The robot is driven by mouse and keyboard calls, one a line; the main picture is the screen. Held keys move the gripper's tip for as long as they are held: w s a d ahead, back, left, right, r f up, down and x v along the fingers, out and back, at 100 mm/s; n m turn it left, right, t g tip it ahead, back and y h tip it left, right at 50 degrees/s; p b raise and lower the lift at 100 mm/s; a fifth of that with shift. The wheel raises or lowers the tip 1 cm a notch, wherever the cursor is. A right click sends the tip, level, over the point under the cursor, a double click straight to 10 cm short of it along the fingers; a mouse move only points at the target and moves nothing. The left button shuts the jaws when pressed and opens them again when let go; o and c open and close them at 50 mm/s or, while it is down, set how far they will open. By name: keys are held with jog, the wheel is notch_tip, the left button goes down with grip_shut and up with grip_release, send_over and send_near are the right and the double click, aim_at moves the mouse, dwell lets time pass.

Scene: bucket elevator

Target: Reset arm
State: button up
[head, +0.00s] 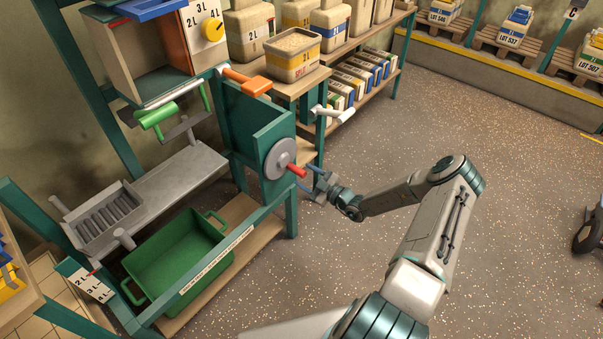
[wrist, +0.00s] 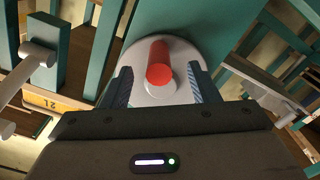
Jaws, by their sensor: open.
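My gripper (head: 316,187) is at the end of my arm, beside the grey disc (head: 280,158) on the side of the teal machine frame. A red handle (head: 297,170) sticks out from the disc toward my gripper. In the wrist view my gripper (wrist: 162,88) is open, with one finger on each side of the red handle (wrist: 159,64). The grey disc (wrist: 185,58) lies behind the handle.
A green bin (head: 178,258) stands low in the machine frame. A white T-shaped handle (head: 333,112) and an orange handle (head: 255,86) are above the disc. Shelves with tubs (head: 293,54) stand behind.

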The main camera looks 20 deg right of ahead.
jog(key=p+v, duration=0.1)
jog(key=v, duration=0.5)
jog(key=shift+s, duration=0.15)
jog(key=shift+d, duration=0.15)
